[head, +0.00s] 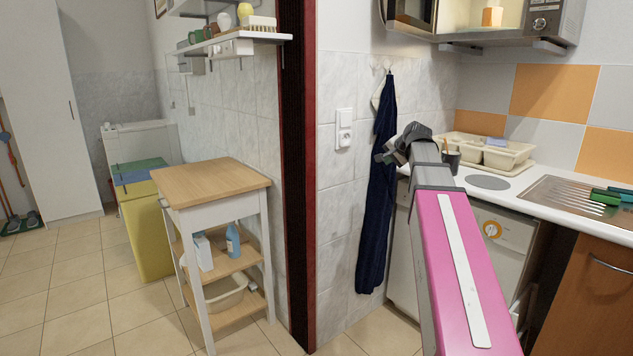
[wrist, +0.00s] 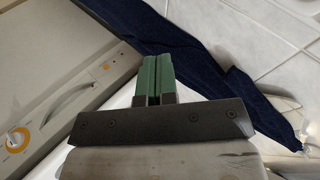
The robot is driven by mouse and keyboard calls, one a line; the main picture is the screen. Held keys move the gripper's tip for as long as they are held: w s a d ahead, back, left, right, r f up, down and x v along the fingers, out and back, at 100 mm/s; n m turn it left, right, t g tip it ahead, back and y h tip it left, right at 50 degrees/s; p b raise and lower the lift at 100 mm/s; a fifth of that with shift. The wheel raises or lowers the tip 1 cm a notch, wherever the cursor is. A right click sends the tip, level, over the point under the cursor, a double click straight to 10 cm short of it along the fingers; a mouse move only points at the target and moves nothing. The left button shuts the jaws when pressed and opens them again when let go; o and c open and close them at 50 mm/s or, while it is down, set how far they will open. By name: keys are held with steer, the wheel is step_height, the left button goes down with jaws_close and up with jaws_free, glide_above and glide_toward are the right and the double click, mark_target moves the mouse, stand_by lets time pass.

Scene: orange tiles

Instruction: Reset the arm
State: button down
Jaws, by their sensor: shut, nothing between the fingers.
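My pink and grey arm reaches forward from the lower right of the head view. My gripper (head: 386,157) is at its far end, in front of the tiled wall beside the hanging dark blue cloth (head: 378,190). In the wrist view my gripper (wrist: 158,58) has its two green fingers together with nothing held. The blue cloth (wrist: 215,65) lies beyond the fingers in that view. I cannot tell whether the gripper touches it.
A counter (head: 560,210) with a dish rack (head: 490,150) and sink (head: 575,195) is at right, above a white appliance (head: 505,240). It also shows in the wrist view (wrist: 60,60). A wooden-topped trolley (head: 210,182) stands left of the dark red door frame (head: 298,200). Floor at left is open.

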steer(key=s+a+f+n+g, duration=0.15)
steer(key=s+f, duration=0.25)
steer(key=f, duration=0.5)
steer(key=s+a+f+n+g+h, duration=0.1)
steer(key=s+a+f+g, duration=0.15)
steer(key=f, duration=0.55)
steer(key=s+a+f+n+g, duration=0.15)
steer(key=s+f, duration=0.25)
steer(key=f, duration=0.5)
steer(key=s+a+f+n+g+h, duration=0.1)
steer(key=s+f+n+g, duration=0.3)
steer(key=s+f, duration=1.2)
steer(key=shift+s+a+f+n+h, duration=0.2)
steer(key=shift+s+f+n+h, duration=0.15)
steer(key=shift+f+h, duration=0.4)
steer(key=shift+d, duration=0.1)
